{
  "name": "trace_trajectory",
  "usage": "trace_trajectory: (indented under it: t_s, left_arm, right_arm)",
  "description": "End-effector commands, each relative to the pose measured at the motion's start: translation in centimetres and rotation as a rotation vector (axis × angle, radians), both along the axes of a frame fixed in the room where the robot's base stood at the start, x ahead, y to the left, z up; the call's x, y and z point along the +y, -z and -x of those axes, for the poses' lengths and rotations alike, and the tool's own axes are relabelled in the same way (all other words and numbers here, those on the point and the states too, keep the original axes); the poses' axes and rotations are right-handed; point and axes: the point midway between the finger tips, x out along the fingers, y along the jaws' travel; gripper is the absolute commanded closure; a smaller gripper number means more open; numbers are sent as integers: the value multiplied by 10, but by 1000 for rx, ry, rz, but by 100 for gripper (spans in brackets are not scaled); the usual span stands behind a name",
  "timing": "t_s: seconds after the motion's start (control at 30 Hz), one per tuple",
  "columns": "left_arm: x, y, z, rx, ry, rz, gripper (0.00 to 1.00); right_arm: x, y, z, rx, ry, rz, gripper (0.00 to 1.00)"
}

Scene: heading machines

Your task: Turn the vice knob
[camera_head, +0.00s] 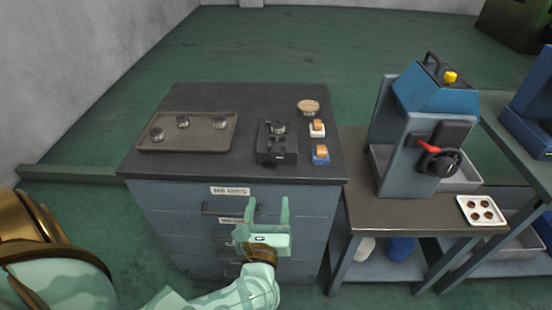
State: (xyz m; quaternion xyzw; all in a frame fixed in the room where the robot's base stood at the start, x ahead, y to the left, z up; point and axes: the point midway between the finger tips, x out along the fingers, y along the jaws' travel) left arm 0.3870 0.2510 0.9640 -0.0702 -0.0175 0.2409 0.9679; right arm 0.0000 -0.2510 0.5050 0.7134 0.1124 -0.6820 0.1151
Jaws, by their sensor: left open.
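A small dark vice (277,148) sits on the dark top of the drawer cabinet, right of its middle. A round grey knob (278,128) shows on its upper side. My left gripper (268,212) is pale green and reaches up from the bottom of the view. Its two fingers point away from me and stand apart with nothing between them. It is in front of the cabinet's drawers, nearer to me than the vice and not touching it. My right gripper is out of view.
A tray (220,141) with a few round metal parts lies on the cabinet's left. A round wooden piece (308,106) and two small orange-topped blocks (317,127) stand right of the vice. A blue machine (428,110) with a red lever stands on the lower table (375,215), beside a white tray (463,203).

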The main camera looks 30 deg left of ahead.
Motion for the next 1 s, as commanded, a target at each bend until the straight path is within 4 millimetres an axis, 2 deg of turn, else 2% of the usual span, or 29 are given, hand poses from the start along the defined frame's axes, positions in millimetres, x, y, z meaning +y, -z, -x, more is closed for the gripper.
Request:
trace_trajectory:
  t_s: [0.1, 0.4, 0.6, 0.8, 1.0]
  left_arm:
    - [11, -2, -19, -4, -2, -8, 41]
    - [47, -1, -88, -2, -1, -13, 41]
    - [64, 0, -121, 1, 0, -12, 41]
    - [72, -1, -135, 1, 0, -10, 41]
    - [73, -1, -136, 1, 0, -10, 41]
  right_arm:
    - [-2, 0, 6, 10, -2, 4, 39]
    - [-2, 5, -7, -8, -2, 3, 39]
    - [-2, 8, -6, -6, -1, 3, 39]
    - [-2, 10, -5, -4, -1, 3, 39]
    - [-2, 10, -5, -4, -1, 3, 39]
